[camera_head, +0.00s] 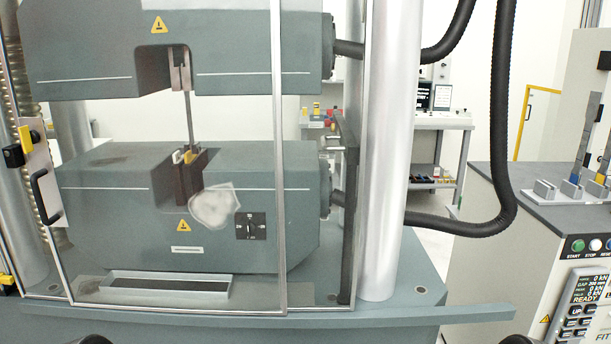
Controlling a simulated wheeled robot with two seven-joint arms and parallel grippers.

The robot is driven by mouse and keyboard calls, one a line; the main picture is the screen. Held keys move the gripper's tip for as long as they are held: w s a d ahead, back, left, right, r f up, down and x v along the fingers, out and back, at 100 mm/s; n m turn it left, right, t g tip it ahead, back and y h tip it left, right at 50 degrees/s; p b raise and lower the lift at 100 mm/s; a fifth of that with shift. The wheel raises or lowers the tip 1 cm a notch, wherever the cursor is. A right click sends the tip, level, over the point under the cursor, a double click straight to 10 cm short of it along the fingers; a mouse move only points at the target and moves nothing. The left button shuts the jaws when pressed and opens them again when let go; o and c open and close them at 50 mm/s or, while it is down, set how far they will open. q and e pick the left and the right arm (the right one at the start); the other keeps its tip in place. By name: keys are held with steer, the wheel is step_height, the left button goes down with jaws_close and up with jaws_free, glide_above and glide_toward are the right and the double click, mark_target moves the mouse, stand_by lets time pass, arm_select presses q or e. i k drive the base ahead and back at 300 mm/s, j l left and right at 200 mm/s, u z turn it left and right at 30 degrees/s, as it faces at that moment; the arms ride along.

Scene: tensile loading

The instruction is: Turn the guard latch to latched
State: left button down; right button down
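The guard (280,150) is a clear panel in a thin metal frame, standing across the front of the testing machine. A black and yellow fitting (18,147) sits at its left edge, above a black door handle (44,197); it looks like the guard latch, but its position is hard to read. A black square plate with a small knob (250,226) shows on the lower grip head, behind or on the panel. Neither gripper shows. Only dark rounded shapes, perhaps parts of my arms, show at the bottom edge.
A specimen strip (190,115) stands between the upper head (100,50) and lower head (110,215). A bright column (385,150) and black hoses (503,120) are on the right. A control pedestal (585,300) stands far right, beside a bench with upright strips.

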mark_target(28, 137)
steer(key=u, duration=1.35)
